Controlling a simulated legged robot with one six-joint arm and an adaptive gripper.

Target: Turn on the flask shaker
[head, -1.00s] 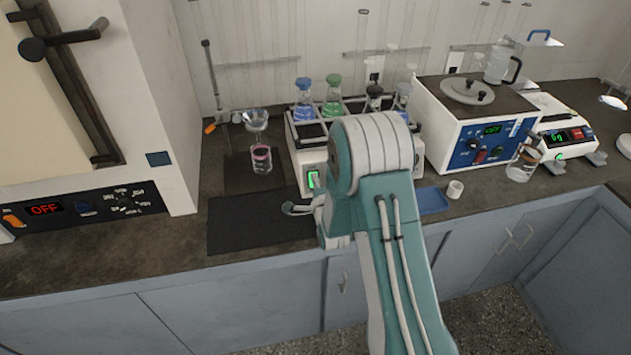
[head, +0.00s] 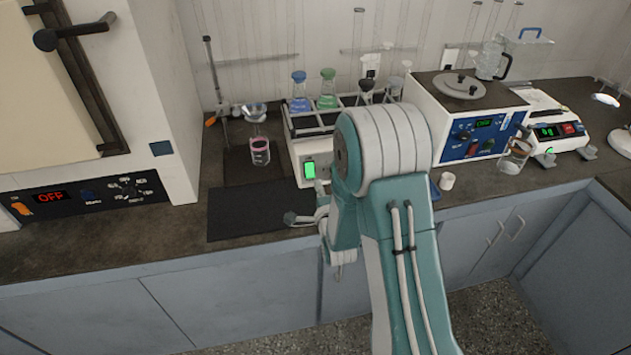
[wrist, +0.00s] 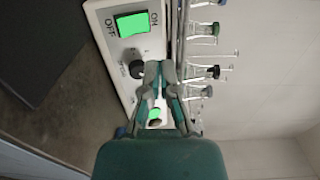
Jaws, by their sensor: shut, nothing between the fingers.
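The flask shaker (head: 309,150) is a white box with a rack of flasks on top, standing on the counter left of my arm in the head view. Its rocker switch (head: 310,170) glows green. In the wrist view the switch (wrist: 132,24) is lit bright green between the ON and OFF labels, with a black knob (wrist: 136,69) beside it. My gripper (wrist: 160,68) is shut and empty in front of the shaker's panel, near the knob and apart from the switch. A second green light shows partly behind the fingers. My arm hides the shaker's right part in the head view.
A dark mat (head: 258,212) lies left of the shaker at the counter's front. A glass of pink liquid (head: 260,152) stands behind it. A blue-panelled bath (head: 468,115) and a scale (head: 555,132) stand to the right. An oven (head: 90,190) is at the left.

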